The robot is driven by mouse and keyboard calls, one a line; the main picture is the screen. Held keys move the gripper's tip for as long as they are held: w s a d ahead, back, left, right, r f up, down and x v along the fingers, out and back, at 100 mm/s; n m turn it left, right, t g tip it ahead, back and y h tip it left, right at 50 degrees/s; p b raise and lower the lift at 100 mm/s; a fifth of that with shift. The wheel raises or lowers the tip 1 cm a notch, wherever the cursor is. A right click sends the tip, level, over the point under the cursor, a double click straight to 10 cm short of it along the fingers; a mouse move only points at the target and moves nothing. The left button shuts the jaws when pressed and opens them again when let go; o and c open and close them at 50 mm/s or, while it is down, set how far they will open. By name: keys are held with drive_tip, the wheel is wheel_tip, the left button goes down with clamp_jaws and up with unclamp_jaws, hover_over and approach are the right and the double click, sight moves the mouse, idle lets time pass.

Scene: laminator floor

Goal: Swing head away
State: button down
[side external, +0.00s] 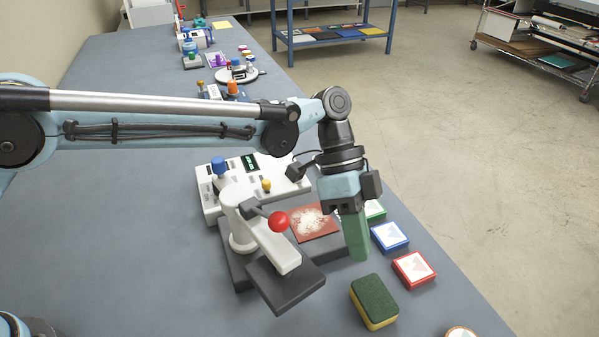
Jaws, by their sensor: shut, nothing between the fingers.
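A small swing-head press stands on the grey-blue bench. Its head is a white arm (262,243) with a dark flat plate (285,287) at its front and a red ball knob (279,221) on a dark lever. The head is turned toward the front, off to the side of the dark lower bed (330,246). A red square with a white patch (313,224) lies uncovered on that bed. My gripper (358,252), with green fingers pointing down, is shut and empty at the bed's right edge, apart from the knob. I cannot tell whether it touches the bed.
A white control box (212,199) with a blue knob stands behind the press. A green and yellow sponge (374,301) lies in front of my gripper. Blue (390,237) and red (413,269) framed tiles lie to the right, near the bench edge. The bench's left front is clear.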

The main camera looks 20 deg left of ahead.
drive_tip(key=w+r, duration=0.5)
drive_tip(key=r, duration=0.2)
drive_tip(key=w+a+r+n+t, duration=0.2)
drive_tip(key=a+r+n+t, duration=0.25)
drive_tip(key=a, duration=0.65)
drive_tip(key=s+a+n+t+y, duration=0.1)
drive_tip(key=s+a+n+t, duration=0.3)
drive_tip(key=a, duration=0.5)
drive_tip(key=s+a+n+t+y, duration=0.15)
drive_tip(key=s+a+n, duration=0.3)
drive_tip(key=a, duration=0.55)
drive_tip(key=s+a+f+n+t+y, duration=0.2)
drive_tip(key=s+a+f+n, duration=0.3)
drive_tip(key=a+f, duration=0.1)
drive_tip(key=shift+s+a+y, duration=0.35)
drive_tip(key=shift+s+a, duration=0.05)
drive_tip(key=shift+a, duration=0.4)
